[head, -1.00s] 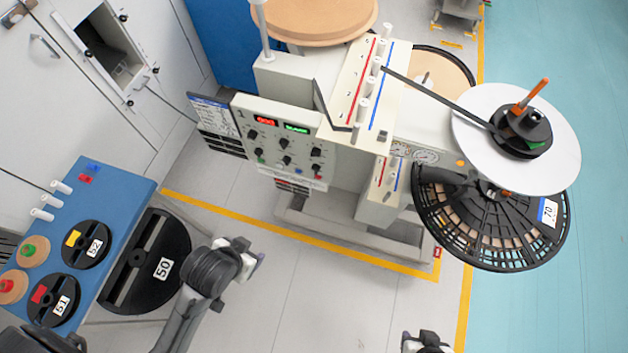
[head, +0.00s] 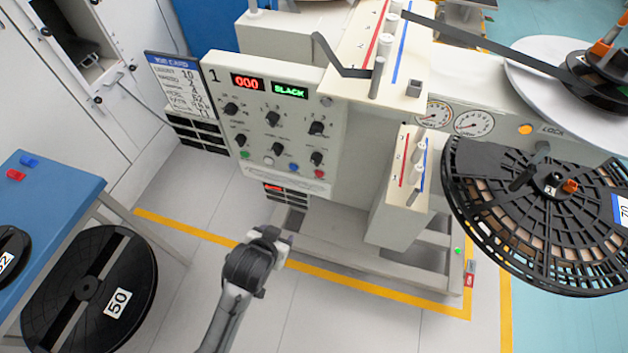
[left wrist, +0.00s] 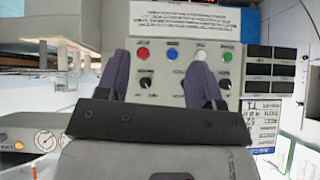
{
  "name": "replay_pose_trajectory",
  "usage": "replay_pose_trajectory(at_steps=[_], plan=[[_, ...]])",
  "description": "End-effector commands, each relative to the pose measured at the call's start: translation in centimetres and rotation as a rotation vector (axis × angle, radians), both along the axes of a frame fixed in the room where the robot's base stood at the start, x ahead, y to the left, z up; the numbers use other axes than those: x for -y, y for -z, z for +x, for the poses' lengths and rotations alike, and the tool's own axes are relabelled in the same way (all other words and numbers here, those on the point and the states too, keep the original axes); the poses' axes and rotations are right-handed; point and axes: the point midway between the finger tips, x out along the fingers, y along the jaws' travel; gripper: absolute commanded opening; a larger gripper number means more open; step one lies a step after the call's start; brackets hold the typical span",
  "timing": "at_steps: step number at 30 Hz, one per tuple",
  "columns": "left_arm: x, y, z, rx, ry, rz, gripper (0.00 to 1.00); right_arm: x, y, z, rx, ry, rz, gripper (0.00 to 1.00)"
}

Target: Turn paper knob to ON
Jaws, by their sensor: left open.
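The beige control panel (head: 225,75) of station 1 carries several black knobs in two rows, such as an upper-left knob (head: 231,108) and a lower-right knob (head: 316,158). Their labels are too small to read, so I cannot tell which is the paper knob. My left gripper (head: 272,238) is below the panel in the head view. In the left wrist view the left gripper (left wrist: 160,62) is open and empty, its dark fingers pointing at the panel, which appears upside down. A knob (left wrist: 145,85) shows between the fingers, another (left wrist: 224,85) beside them. My right gripper is out of view.
The panel has green (head: 245,155), white (head: 268,161), blue (head: 293,170) and red (head: 318,173) buttons below the knobs. Its displays (head: 268,87) read 000 and BLACK. A job card (head: 180,82) is beside it. A large black reel (head: 540,215) stands right; a blue table (head: 45,190) left.

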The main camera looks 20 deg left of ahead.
Motion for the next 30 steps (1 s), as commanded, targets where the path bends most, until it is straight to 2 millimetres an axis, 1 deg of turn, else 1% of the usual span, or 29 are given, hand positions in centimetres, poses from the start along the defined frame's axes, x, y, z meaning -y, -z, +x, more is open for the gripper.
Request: replay_pose_trajectory(at_steps=[1,2,3,5,9,13,15,18,21,25,29,30], plan=[[0.0,3.4,1.5,0.047,-0.026,0.01,0.61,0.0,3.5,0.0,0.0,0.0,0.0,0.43],[0.0,4.4,2.5,0.086,-0.046,0.017,0.61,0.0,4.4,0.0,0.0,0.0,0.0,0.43],[-0.1,5.2,3.9,0.156,-0.08,0.027,0.61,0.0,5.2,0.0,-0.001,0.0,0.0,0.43],[-0.2,4.1,5.3,0.253,-0.119,0.037,0.61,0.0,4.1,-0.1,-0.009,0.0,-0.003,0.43],[-0.1,3.3,7.6,0.48,-0.149,0.019,0.61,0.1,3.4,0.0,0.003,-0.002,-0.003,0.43],[0.6,1.5,8.8,0.666,-0.135,-0.048,0.61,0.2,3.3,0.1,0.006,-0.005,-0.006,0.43],[1.1,0.2,9.0,0.751,-0.122,-0.101,0.61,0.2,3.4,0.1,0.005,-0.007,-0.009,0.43],[1.7,-1.1,9.2,0.832,-0.109,-0.186,0.61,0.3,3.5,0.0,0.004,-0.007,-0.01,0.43],[2.0,-1.6,9.3,0.862,-0.114,-0.254,0.61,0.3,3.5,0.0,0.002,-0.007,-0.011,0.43],[2.0,-1.5,9.9,0.863,-0.128,-0.283,0.61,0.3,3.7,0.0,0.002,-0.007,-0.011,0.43],[1.9,-1.5,11.7,0.863,-0.128,-0.286,0.61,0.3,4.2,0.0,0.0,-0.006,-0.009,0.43],[1.8,-1.5,12.4,0.864,-0.128,-0.285,0.61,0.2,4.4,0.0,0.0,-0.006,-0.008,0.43]])
